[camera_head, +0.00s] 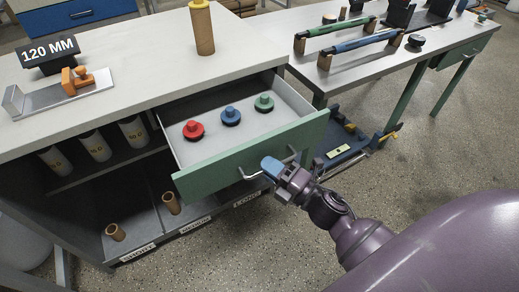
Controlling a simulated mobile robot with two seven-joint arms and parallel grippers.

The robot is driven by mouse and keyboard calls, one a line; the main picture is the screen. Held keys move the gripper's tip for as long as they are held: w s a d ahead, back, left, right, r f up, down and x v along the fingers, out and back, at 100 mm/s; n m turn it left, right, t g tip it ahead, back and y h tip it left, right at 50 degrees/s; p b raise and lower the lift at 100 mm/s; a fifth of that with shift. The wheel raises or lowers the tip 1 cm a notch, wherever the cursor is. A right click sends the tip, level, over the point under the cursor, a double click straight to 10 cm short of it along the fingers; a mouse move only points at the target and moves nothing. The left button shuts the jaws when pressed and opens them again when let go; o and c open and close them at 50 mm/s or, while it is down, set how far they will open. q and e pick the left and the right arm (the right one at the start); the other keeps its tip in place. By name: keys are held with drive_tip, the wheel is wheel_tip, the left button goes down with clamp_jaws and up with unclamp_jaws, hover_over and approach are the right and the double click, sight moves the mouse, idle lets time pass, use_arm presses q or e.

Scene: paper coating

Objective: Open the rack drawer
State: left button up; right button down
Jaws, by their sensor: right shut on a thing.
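The rack drawer (252,160) has a green front and stands pulled out from the grey rack (140,60), its inside showing. In it sit a red knob-like piece (193,129), a blue one (231,115) and a green one (264,102). A metal bar handle (252,175) is on the drawer front. My right gripper (272,168) is at the right part of this handle, shut on it; its fingers hide that part of the bar. My left gripper is not in view.
The rack top carries a 120 MM sign (50,51), an orange-handled tool (75,80) and a cardboard tube (202,28). Open shelves with rolls are below left. A second table (350,75) stands behind right. The floor at right is clear.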

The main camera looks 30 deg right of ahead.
drive_tip(key=shift+s, duration=1.35)
drive_tip(key=c, duration=1.2)
unclamp_jaws()
drive_tip(key=shift+p+v, duration=0.3)
drive_tip(key=shift+v, duration=5.1)
